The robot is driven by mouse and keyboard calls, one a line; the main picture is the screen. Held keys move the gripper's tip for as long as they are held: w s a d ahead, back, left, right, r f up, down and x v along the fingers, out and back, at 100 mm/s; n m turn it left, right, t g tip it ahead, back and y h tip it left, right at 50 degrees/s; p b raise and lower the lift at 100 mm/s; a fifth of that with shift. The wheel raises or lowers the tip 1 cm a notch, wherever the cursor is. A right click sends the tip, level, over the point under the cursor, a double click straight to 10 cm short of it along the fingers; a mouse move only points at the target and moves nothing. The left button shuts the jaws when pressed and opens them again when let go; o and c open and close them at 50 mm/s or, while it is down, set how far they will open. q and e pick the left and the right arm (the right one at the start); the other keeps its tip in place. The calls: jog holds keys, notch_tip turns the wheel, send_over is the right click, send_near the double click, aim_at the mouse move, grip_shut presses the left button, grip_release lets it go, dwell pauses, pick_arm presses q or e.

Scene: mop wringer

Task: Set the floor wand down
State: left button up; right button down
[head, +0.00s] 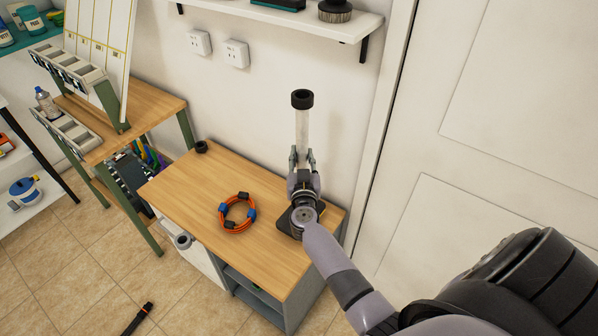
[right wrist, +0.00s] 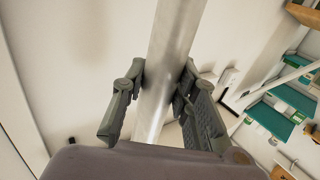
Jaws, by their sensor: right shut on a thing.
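The floor wand (head: 302,127) is a pale metal tube with a black collar at its top end. It stands roughly upright in the head view, over the back right of the wooden bench top (head: 185,187). My right gripper (head: 302,158) is shut on the tube, with a finger on each side. The right wrist view shows the bare tube (right wrist: 176,45) running up between the fingers (right wrist: 162,78). The wand's lower end is hidden behind my gripper and arm, so I cannot tell whether it touches anything. My left gripper is out of view.
A coil of orange cable (head: 237,228) lies mid-bench, with a small black ring (head: 201,147) at the back left. A dark item (head: 284,222) sits beside my wrist. A white door (head: 480,130) stands right, a wall shelf (head: 290,20) above. The bench's front left is clear.

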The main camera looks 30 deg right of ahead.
aim_at(302, 166)
notch_tip(302, 166, down, 2)
jog(key=shift+f+b, duration=0.25)
jog(key=shift+b, duration=0.4)
jog(key=shift+f, duration=0.6)
jog(key=c, duration=1.3)
grip_release()
jog(key=shift+r, duration=0.2)
jog(key=v, duration=1.2)
jog(key=shift+f, duration=0.1)
jog(key=shift+a, duration=0.1)
